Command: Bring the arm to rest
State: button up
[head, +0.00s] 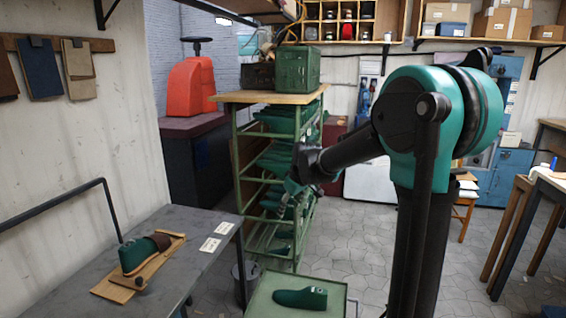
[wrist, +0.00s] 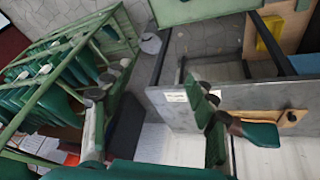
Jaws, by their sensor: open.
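My arm (head: 345,152) reaches left from its teal shoulder in the head view. Its far end hangs in front of the green rack, and my gripper (head: 296,188) there is small and hard to tell from the shoe lasts behind it. In the wrist view my gripper (wrist: 156,90) is open, its two fingers wide apart with nothing between them. It seems to be in free air, apart from the rack and the bench.
The green rack (head: 240,165) with several green lasts stands close behind my gripper. A green-topped stand with a last (head: 300,298) is in front. Open floor (head: 360,230) lies right of the rack.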

jog(key=s+d+f+m+t+h, duration=0.1)
jog(key=s+d+f+m+t, duration=0.15)
jog(key=s+d+m, duration=0.45)
jog(key=s+d+f+m+t+h, duration=0.15)
jog(key=s+d+f, duration=0.25)
jog(key=s+d, duration=0.6)
jog(key=s+f+g, duration=0.3)
jog(key=s+f, duration=0.3)
jog(key=s, duration=0.6)
jog(key=shift+f+g, duration=0.3)
jog(key=shift+g, duration=0.1)
jog(key=shift+a+m, duration=0.1)
jog(key=shift+m, duration=0.15)
